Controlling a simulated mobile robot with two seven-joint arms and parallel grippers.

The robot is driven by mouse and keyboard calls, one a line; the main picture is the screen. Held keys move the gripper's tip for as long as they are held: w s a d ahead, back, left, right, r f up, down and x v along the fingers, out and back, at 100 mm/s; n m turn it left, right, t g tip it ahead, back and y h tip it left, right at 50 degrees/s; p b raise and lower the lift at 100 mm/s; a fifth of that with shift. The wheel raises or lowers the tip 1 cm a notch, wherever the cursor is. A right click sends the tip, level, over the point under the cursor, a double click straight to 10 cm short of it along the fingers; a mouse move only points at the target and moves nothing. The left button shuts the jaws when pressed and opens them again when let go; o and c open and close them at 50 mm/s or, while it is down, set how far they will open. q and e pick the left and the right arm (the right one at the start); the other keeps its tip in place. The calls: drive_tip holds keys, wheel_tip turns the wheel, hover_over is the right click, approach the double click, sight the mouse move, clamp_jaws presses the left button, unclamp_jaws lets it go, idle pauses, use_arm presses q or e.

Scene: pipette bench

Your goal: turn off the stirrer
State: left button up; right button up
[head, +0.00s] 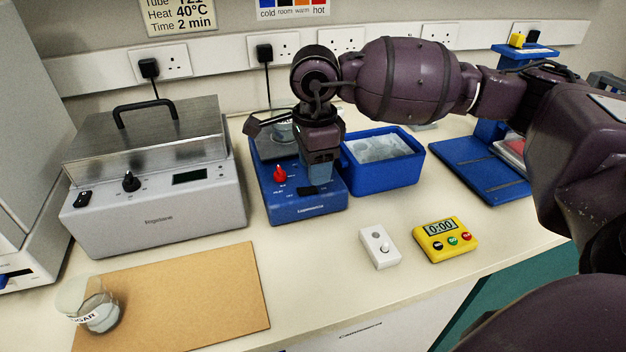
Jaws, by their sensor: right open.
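The stirrer (290,210) is a blue box with a red knob (279,175) on its sloped front. A dark switch (305,191) shows to the right of the knob, partly hidden by my gripper. A glass beaker (282,128) stands on the stirrer's top plate, partly behind my wrist. My right gripper (319,178) points down over the right part of the stirrer's front, right of the red knob. It is open, with nothing seen in it. I cannot tell whether it touches the switch. My left gripper is out of view.
A blue tub of ice (414,172) stands close to the stirrer's right. A grey water bath (150,225) stands to its left. A white box (380,247) and a yellow timer (446,240) lie in front. A sugar beaker (97,312) stands on a brown board (200,300).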

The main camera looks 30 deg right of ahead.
sight(314, 189)
wheel_tip(314, 189, down, 2)
drive_tip(key=shift+f, duration=0.25)
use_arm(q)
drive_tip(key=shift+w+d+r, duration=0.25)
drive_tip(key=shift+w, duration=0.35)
use_arm(e)
drive_tip(key=shift+f, duration=0.65)
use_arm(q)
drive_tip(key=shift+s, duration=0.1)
use_arm(e)
clamp_jaws()
drive_tip(key=shift+a+r+h, duration=0.15)
drive_tip(key=shift+a+h, duration=0.1)
drive_tip(key=shift+h, duration=0.55)
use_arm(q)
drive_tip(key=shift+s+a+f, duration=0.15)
use_arm(e)
drive_tip(key=shift+g+h, duration=0.4)
drive_tip(key=shift+h, duration=0.2)
unclamp_jaws()
